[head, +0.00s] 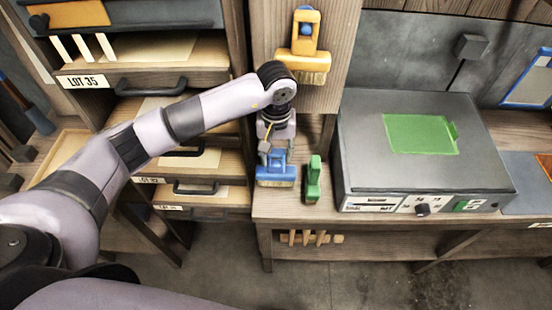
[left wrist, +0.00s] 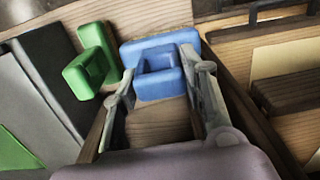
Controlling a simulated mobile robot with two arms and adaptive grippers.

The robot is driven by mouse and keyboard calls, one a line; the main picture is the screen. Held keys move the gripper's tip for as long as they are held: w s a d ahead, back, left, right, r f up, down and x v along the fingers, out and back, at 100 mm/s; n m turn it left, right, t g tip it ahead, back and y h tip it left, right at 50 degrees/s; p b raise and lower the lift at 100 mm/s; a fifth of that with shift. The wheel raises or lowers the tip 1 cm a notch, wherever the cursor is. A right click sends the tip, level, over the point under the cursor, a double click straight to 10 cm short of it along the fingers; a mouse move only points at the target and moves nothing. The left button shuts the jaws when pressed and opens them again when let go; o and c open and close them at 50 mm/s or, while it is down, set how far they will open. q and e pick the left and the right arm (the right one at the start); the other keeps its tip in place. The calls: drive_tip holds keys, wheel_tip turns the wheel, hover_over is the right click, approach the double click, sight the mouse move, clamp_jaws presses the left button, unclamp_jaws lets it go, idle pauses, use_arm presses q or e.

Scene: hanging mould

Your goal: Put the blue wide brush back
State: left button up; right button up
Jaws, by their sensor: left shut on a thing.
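The blue wide brush (head: 275,171) has a blue handle and pale bristles. It is at the left end of the bench, below my left gripper (head: 273,151). In the left wrist view, the two fingers of my left gripper (left wrist: 160,72) are on either side of the blue brush's looped handle (left wrist: 150,55), shut on it. I cannot tell whether the brush touches the bench top. A green brush (head: 313,180) stands just to its right, and it also shows in the left wrist view (left wrist: 90,60). My right gripper is not in view.
A yellow brush (head: 305,45) hangs on the wooden upright panel (head: 345,30) above the bench. A grey box machine (head: 420,150) with a green patch fills the bench to the right. A drawer cabinet (head: 215,165) with dark handles stands to the left.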

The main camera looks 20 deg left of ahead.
sight(276, 163)
use_arm(q)
wheel_tip(276, 163, down, 4)
drive_tip(key=shift+r+p, duration=0.25)
drive_tip(key=shift+p, duration=0.25)
drive_tip(key=shift+f, duration=0.25)
drive_tip(key=o, duration=0.6)
drive_tip(key=shift+b, duration=0.3)
drive_tip(key=shift+c, duration=0.2)
drive_tip(key=o, duration=0.5)
